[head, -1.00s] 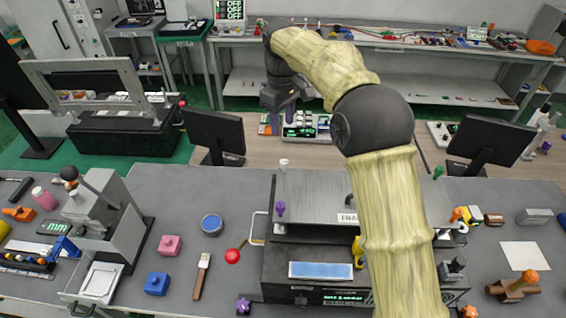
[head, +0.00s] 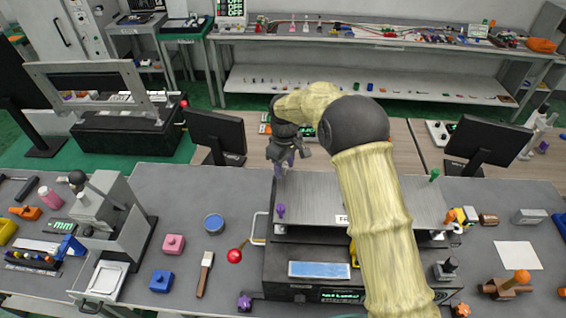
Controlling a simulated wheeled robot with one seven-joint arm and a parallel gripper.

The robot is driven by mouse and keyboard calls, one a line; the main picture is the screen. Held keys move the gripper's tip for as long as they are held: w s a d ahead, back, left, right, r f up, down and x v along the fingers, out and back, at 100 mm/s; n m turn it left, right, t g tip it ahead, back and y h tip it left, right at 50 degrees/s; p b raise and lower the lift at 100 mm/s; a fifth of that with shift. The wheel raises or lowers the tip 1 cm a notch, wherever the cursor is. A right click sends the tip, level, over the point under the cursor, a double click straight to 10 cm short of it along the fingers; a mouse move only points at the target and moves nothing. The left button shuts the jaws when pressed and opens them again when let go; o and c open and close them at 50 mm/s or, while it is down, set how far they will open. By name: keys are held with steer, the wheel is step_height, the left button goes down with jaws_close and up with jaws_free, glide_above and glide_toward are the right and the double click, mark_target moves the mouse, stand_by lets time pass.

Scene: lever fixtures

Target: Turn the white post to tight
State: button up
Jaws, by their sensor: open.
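The machine with a flat metal plate (head: 320,186) stands on the grey bench in the middle of the head view. The white post at the plate's far left corner is hidden behind my gripper. My gripper (head: 284,166) is open and points down over that corner. I cannot tell whether its fingers are around the post or only above it. A purple post (head: 280,210) stands at the plate's near left, and a green post (head: 434,174) at its far right corner.
A red ball-ended lever (head: 234,256) sticks out at the machine's left. My arm covers part of the plate's right side. A monitor (head: 216,136) stands behind left, and another (head: 486,140) behind right. Pink and blue blocks lie left on the bench.

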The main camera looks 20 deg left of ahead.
steer(key=shift+s+a, duration=0.2)
jaws_close()
steer(key=shift+w, duration=0.1)
steer(key=m+b, duration=0.1)
steer(key=m, duration=0.3)
steer(key=shift+w, duration=0.1)
steer(key=m+b, duration=0.1)
steer(key=m, duration=0.3)
steer(key=shift+w+r+m, duration=0.1)
steer(key=shift+m, duration=0.3)
steer(key=m, duration=0.4)
steer(key=shift+d+m, duration=0.1)
steer(key=shift+m, duration=0.2)
steer(key=shift+d+m, duration=0.1)
steer(key=shift+m, duration=1.8)
